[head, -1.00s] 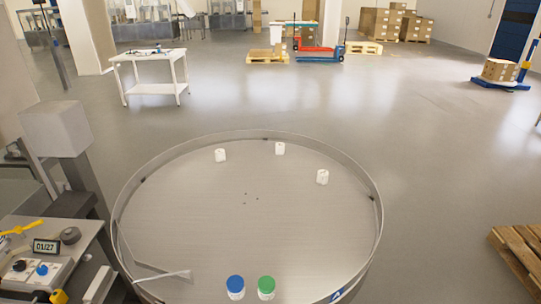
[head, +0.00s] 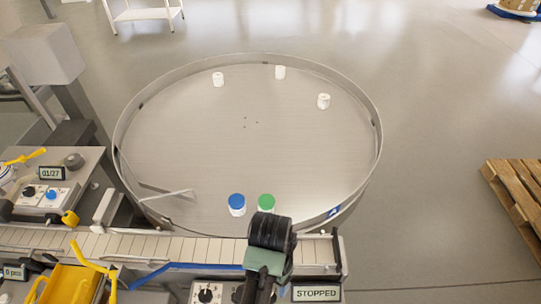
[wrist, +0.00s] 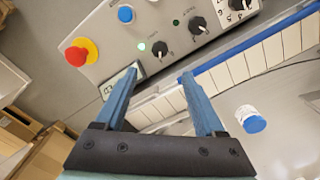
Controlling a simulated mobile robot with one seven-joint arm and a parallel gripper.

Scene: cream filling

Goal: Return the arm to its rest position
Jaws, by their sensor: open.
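My arm reaches up from the bottom of the head view, over the conveyor's front side. In the wrist view my gripper (wrist: 157,77) has two blue fingers spread apart with nothing between them. Its fingers point toward a grey control panel (wrist: 150,30) with knobs and a red button. A blue-lidded jar (head: 237,204) and a green-lidded jar (head: 266,202) stand side by side near the front of the round table (head: 250,150). A blue-lidded jar (wrist: 250,118) also shows in the wrist view, apart from the fingers.
Three white jars, one of them here (head: 280,72), stand at the table's far side. A slatted conveyor (head: 190,247) runs along the front, with a "STOPPED" display (head: 317,293). A yellow container (head: 68,284) is at lower left. A pallet (head: 515,200) lies right.

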